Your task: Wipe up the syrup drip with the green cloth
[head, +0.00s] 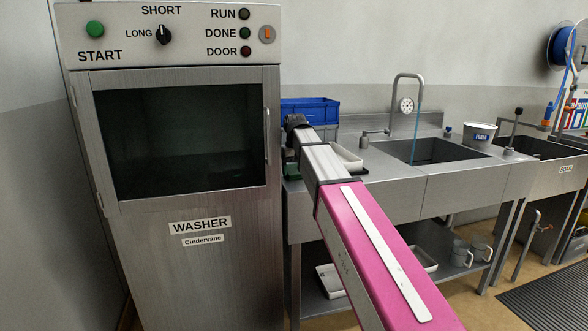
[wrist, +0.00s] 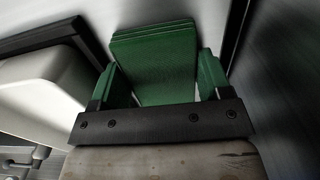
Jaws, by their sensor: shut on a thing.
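The green cloth (wrist: 153,55) is a folded, layered block in the wrist view. My gripper (wrist: 160,72) has its two green-padded fingers on either side of the cloth and is shut on it. In the head view my arm reaches to the counter just right of the washer, and a small dark green patch (head: 292,170) shows at its end; I cannot tell whether it is cloth or finger. The syrup drip is not visible in either view.
The washer (head: 190,240) stands close on the left, its door shut. A blue crate (head: 310,110) and a white tray (head: 346,157) are near my arm's end on the steel counter (head: 400,185). A sink with a tall faucet (head: 408,103) lies to the right.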

